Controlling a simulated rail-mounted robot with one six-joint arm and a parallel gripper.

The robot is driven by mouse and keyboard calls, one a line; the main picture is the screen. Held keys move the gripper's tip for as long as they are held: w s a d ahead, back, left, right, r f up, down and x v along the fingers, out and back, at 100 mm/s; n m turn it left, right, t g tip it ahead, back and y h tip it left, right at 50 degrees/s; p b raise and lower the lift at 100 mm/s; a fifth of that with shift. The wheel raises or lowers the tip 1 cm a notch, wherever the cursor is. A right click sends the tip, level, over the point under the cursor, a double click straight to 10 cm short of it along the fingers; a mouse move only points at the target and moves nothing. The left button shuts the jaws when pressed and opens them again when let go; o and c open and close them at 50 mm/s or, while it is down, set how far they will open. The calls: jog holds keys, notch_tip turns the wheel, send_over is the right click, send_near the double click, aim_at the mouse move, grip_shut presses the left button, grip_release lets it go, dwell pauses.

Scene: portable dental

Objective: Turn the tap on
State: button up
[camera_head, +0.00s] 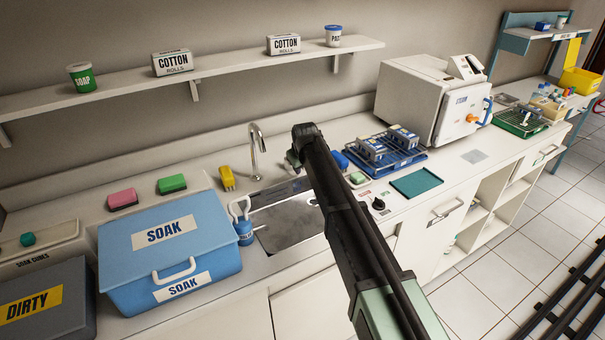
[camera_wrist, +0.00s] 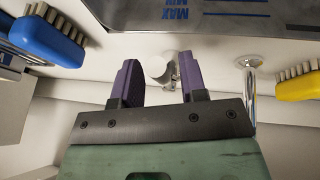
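The metal tap spout (camera_head: 257,145) curves up behind the sink (camera_head: 285,222) in the head view. Its upright shows in the wrist view (camera_wrist: 249,85), to the right of my fingers. My gripper (camera_wrist: 157,72) has two purple fingers, apart, with nothing held between them. A pale round knob (camera_wrist: 158,67) with a small metal fitting shows in the gap between the fingers, apparently the tap's handle. I cannot tell how far beyond the fingertips it lies. In the head view my gripper (camera_head: 293,158) is small and partly hidden by my arm, just right of the spout.
A yellow brush (camera_head: 227,178) lies left of the spout and a blue brush (camera_wrist: 46,40) lies on the other side. A blue rack (camera_head: 408,158) stands to the right.

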jog(key=shift+r, duration=0.1)
jog(key=shift+c, duration=0.5)
grip_shut()
